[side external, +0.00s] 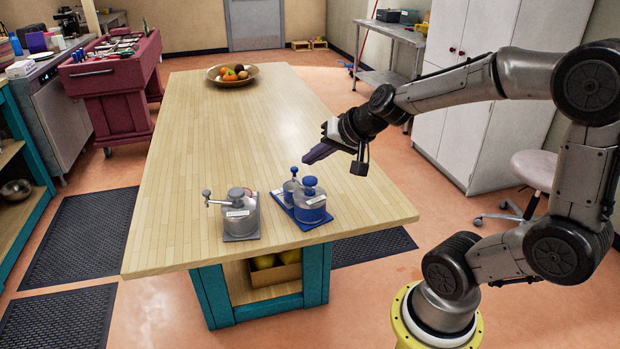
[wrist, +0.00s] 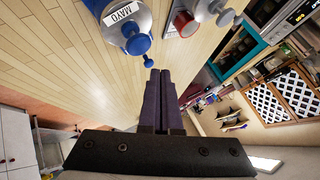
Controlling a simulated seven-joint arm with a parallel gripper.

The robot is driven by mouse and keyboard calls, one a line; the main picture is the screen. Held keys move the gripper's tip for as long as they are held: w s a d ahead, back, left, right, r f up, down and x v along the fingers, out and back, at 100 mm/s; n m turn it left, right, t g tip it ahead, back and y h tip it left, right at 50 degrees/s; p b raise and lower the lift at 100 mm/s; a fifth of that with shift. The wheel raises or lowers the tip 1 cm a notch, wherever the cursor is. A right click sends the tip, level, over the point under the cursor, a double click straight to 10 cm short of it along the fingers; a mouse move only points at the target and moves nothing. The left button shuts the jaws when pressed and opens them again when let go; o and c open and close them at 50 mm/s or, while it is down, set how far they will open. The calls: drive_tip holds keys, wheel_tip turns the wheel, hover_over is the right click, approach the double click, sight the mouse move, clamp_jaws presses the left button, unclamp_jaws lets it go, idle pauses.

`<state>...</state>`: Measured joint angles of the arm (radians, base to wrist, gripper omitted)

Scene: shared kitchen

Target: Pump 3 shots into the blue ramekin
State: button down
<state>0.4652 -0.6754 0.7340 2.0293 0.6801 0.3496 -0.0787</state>
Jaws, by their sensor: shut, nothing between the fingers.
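A blue pump dispenser (side external: 310,206) with a white label stands near the front right of the wooden table (side external: 232,130). In the wrist view the blue-topped dispenser (wrist: 130,27) carries a MAYO label, with a blue ball (wrist: 148,63) just beyond my fingertips. A small blue upright part (side external: 290,188) stands beside it on a blue base; I cannot tell whether it is the ramekin or part of the pump. A grey pump dispenser (side external: 239,215) stands to its left. My gripper (side external: 311,156) is shut and empty, above and behind the blue dispenser, apparently not touching it.
A fruit bowl (side external: 232,76) sits at the table's far end. A box of yellow items (side external: 275,270) is on the shelf below. A maroon cart (side external: 113,85) stands at the back left, and a stool (side external: 533,170) at right. The table's middle is clear.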

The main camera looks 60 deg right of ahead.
sight(313, 181)
drive_tip(key=shift+r, duration=2)
idle(1.0)
drive_tip(key=shift+f, duration=3)
drive_tip(key=shift+f, duration=0.15)
drive_tip(key=shift+f, duration=0.25)
